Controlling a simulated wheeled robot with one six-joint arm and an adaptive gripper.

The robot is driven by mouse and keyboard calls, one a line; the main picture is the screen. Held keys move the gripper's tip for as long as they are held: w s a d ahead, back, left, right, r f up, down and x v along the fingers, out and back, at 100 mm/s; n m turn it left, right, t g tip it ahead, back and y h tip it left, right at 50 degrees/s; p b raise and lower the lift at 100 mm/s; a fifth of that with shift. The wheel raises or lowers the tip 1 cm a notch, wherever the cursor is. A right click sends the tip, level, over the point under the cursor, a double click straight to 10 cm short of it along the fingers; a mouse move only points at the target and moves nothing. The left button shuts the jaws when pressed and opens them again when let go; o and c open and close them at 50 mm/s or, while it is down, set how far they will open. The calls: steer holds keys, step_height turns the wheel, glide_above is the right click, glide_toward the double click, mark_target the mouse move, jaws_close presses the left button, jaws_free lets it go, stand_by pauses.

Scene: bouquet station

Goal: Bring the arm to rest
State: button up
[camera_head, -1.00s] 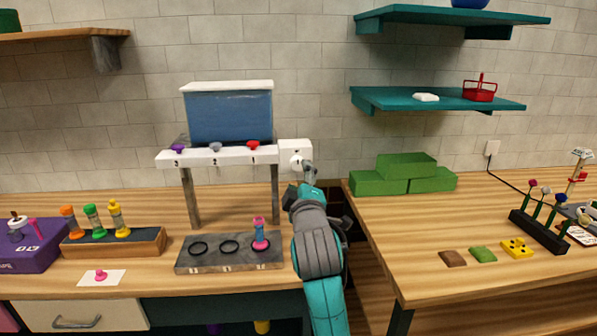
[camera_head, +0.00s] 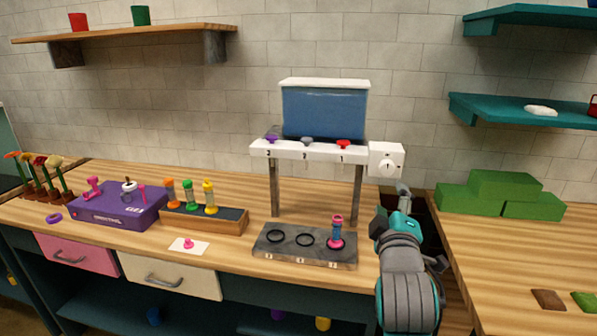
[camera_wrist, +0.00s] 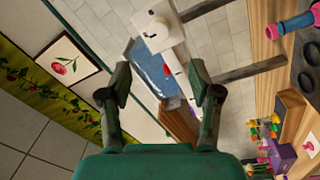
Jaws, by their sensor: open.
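My gripper (camera_head: 404,197) is at the end of my teal and grey arm, in front of the gap between the two counters. In the head view it shows just below the white dial box (camera_head: 386,161) of the dispenser. In the wrist view my gripper (camera_wrist: 160,88) has its two fingers wide apart with nothing held between them. The wrist view is tilted, with the dispenser's blue tank (camera_wrist: 153,62) and the dial box (camera_wrist: 158,28) beyond the fingers. My arm hides part of the gap and the counter edge.
The dispenser stand (camera_head: 325,152) rises behind a grey base (camera_head: 290,255) with ring marks; a pink-and-blue vial (camera_head: 337,232) stands at its right. Green blocks (camera_head: 505,190) sit on the right counter. A purple box (camera_head: 120,208) and vial rack (camera_head: 205,217) stand left. Teal shelves (camera_head: 525,110) overhang right.

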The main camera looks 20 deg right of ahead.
steer(key=s+a+f+y, duration=0.2)
steer(key=s+a+f, duration=0.2)
steer(key=f, duration=0.4)
steer(key=s+a+f+y, duration=0.3)
steer(key=s+a+f, duration=0.15)
steer(key=f, duration=0.45)
steer(key=s+a+f+y, duration=0.2)
steer(key=s+a+f, duration=0.2)
steer(key=f, duration=0.4)
steer(key=s+a+f+m+y, duration=0.1)
steer(key=s+a+f+m, duration=0.2)
steer(key=s, duration=1)
steer(key=s+a+f+m+g+y, duration=0.1)
steer(key=s+a+f+m+y, duration=0.1)
steer(key=s, duration=1.2)
steer(key=shift+s+a+f+m+y, duration=0.3)
steer(key=shift+a+f+m, duration=0.2)
steer(key=shift+a+f, duration=0.5)
